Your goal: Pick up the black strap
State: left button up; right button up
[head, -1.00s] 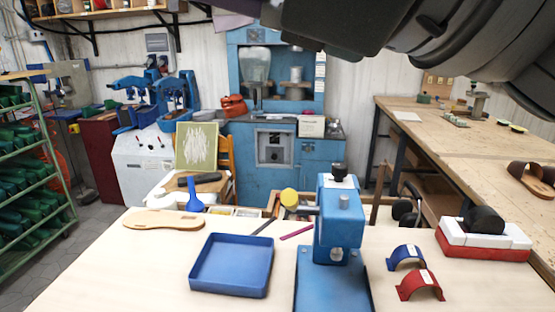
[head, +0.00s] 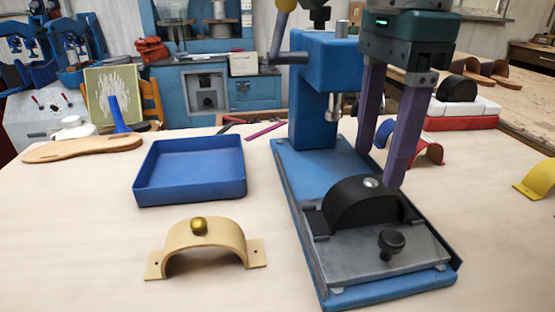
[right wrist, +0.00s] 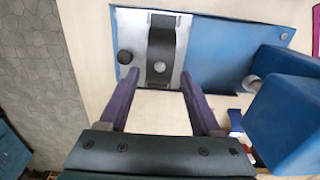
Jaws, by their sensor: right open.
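The black strap (head: 358,203) is an arched band with a silver stud on top. It lies on the grey plate (head: 405,270) at the front of the blue press (head: 325,85). My right gripper (head: 378,168) comes down from above with its two purple fingers apart and empty. Its tips are near the strap's back right side in the head view. In the right wrist view the strap (right wrist: 161,48) lies ahead of the gap between the open fingers (right wrist: 158,76). My left gripper is not in view.
A black knob (head: 391,244) sticks up from the plate. The blue tray (head: 190,195) and tan strap (head: 205,236) are to the left. The red strap (head: 430,153) and yellow strap (head: 538,180) are to the right. The table's front left is clear.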

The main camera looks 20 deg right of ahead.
aim_at(366, 181)
jog(key=f, duration=0.5)
jog(key=shift+a+f+p, duration=0.2)
jog(key=shift+a+p, duration=0.15)
jog(key=shift+c, duration=0.2)
grip_shut()
